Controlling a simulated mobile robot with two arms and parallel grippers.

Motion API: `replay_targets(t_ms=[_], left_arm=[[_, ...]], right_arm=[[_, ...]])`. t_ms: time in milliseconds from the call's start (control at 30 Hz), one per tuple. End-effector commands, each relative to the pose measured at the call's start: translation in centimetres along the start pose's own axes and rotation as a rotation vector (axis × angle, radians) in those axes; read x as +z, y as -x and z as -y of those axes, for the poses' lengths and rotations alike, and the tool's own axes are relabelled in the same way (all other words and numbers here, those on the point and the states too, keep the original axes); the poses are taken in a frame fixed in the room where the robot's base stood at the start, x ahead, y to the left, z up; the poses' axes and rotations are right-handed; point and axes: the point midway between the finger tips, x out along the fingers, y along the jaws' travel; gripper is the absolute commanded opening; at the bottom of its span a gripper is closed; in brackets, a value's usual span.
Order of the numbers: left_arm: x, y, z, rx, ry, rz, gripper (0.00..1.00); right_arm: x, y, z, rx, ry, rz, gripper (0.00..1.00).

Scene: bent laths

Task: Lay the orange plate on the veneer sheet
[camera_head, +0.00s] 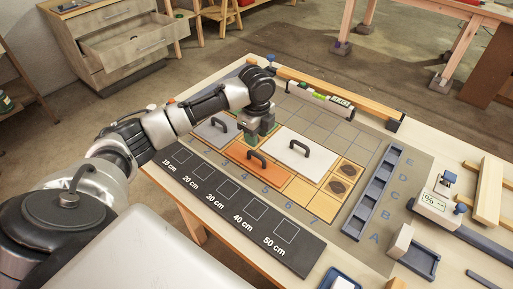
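The orange plate (233,165) lies flat on the gridded board, its black arched handle (257,159) upright and free. A light wood-coloured sheet with dark round spots, seemingly the veneer sheet (323,188), lies to its right, partly bordered by the white plate. My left gripper (259,134) points down behind the orange plate, apart from its handle. Its two greenish-grey fingers look apart, with nothing seen between them. My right gripper is not in view.
A white plate (300,148) with a black handle lies behind and right of the orange plate; a grey plate (207,135) lies to the left. A spirit level (318,97) lies at the back, a blue compartment tray (373,197) at right. Back grid squares are bare.

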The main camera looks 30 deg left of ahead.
Motion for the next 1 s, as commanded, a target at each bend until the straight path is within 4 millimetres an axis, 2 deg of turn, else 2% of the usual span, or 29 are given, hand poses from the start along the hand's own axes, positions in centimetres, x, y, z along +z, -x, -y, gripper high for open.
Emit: replay_targets(t_ms=[100,300,1000], left_arm=[[0.1,1.9,0.1,-0.003,0.0,0.001,0.39],[0.0,3.3,0.0,0.0,0.0,0.0,0.39],[0.0,3.4,0.0,0.001,0.0,0.0,0.39]], right_arm=[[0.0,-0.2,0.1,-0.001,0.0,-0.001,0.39],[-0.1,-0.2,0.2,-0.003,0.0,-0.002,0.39],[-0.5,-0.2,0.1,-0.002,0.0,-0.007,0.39]])
